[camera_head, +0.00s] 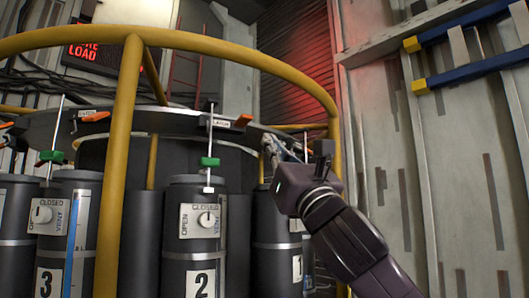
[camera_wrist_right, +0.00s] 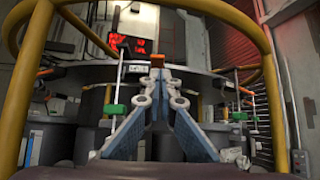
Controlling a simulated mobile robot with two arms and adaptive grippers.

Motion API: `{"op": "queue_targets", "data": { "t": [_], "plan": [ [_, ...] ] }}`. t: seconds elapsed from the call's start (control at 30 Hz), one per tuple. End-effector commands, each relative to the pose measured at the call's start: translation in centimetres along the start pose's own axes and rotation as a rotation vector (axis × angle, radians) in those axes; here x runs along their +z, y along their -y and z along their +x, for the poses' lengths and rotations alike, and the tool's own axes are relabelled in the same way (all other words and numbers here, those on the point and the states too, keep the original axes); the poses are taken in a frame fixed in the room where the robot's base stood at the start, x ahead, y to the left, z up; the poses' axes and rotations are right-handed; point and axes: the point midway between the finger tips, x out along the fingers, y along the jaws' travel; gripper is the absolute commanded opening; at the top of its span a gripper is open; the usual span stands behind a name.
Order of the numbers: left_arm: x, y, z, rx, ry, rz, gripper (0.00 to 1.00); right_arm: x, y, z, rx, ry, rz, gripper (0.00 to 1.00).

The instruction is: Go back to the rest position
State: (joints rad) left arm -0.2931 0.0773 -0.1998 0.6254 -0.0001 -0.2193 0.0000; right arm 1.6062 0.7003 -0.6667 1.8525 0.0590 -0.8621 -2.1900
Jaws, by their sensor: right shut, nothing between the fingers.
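My right gripper (camera_head: 268,145) reaches in from the lower right in the head view, near the rim of the round grey plate (camera_head: 150,122). In the right wrist view my right gripper (camera_wrist_right: 157,75) is shut, its fingertips together with nothing between them. Behind the fingertips is an orange handle (camera_wrist_right: 156,58) on the plate; from these frames I cannot tell whether they touch it. Dark canisters stand under the plate: number 3 (camera_head: 75,190), number 2 (camera_head: 195,255) and number 1 (camera_head: 275,230). My left gripper is not in view.
A yellow rail cage (camera_head: 120,130) surrounds the canisters, with an upright post at front left. Thin rods with green clamps (camera_head: 210,161) rise beside the plate. A red-lit sign (camera_head: 90,57) hangs behind. A pale wall (camera_head: 440,170) with blue bars (camera_head: 470,72) stands at right.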

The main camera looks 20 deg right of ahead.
Motion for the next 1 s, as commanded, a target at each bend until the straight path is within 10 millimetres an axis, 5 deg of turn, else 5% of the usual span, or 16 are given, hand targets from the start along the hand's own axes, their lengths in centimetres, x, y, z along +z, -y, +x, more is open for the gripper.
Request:
{"op": "queue_targets", "data": {
  "t": [0.63, 0.77, 1.0],
  "plan": [
    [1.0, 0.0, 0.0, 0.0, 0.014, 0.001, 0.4, -0.9, -0.1, -0.2, 0.001, -0.015, 0.018, 0.0],
    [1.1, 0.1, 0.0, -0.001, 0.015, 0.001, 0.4, -5.9, -0.8, -1.1, -0.004, -0.094, 0.133, 0.0],
    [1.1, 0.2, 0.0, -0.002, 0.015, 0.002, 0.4, -22.3, -2.7, -7.3, -0.11, -0.364, 0.581, 0.0]
  ]
}}
